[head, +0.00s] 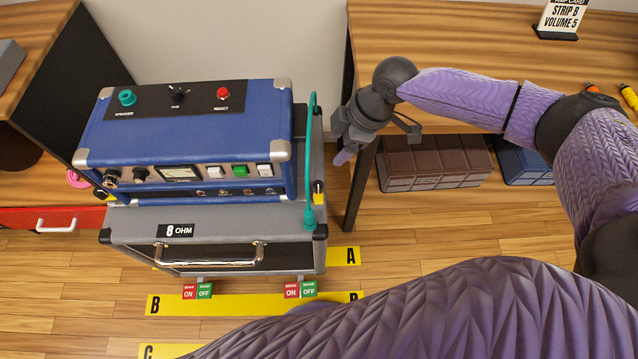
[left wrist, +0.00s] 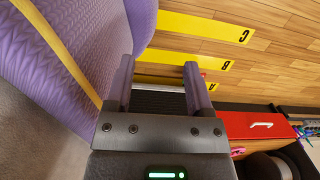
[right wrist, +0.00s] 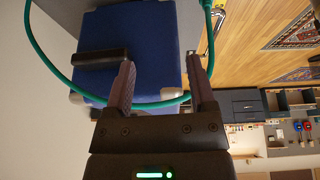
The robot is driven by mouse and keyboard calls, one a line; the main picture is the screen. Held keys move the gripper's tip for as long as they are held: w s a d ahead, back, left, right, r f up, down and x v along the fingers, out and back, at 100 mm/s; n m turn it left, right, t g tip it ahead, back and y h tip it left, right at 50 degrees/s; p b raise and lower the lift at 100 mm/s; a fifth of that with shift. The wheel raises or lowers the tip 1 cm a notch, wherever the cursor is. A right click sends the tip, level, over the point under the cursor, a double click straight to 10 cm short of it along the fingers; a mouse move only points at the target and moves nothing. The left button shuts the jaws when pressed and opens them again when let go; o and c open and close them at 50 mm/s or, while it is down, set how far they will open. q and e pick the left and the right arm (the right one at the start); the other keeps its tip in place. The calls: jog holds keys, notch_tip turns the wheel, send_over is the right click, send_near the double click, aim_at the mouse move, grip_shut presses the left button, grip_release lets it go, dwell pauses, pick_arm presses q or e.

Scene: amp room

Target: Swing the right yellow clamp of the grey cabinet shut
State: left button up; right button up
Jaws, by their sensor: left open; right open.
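The grey cabinet (head: 140,228) carries a blue amp (head: 200,118) on top. The right yellow clamp (head: 319,193), with a black handle end, is small at the cabinet's right side, beside a green cable; its exact angle is hard to tell. My right gripper (head: 344,156) is up and to the right of this clamp, apart from it. In the right wrist view my right gripper (right wrist: 160,82) is open and empty, with the blue amp (right wrist: 155,45) and a black bar (right wrist: 100,58) beyond the fingers. My left gripper (left wrist: 157,75) is open and empty, outside the head view.
The green cable (head: 312,150) runs down to the cabinet's right corner and crosses behind my right fingers in the right wrist view (right wrist: 150,103). A wooden table (head: 440,60) with a leg stands at right. Brown crates (head: 435,165) sit beneath. Yellow strips (head: 230,303) mark the floor.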

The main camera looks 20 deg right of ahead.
jog(key=b, duration=0.4)
send_near(319, 184)
jog(key=b+x, duration=0.4)
jog(key=x, duration=0.4)
jog(key=shift+f+b, duration=0.3)
jog(key=shift+f, duration=0.05)
jog(key=shift+w+a+f, duration=0.1)
jog(key=shift+a+f, duration=0.1)
jog(key=shift+f, duration=0.15)
pick_arm(q)
notch_tip(319, 184, down, 9)
jog(key=s+a+g, duration=0.1)
jog(key=s, duration=0.1)
jog(key=shift+s+f, duration=0.15)
jog(key=shift+s, duration=0.25)
pick_arm(e)
jog(key=shift+r, duration=0.1)
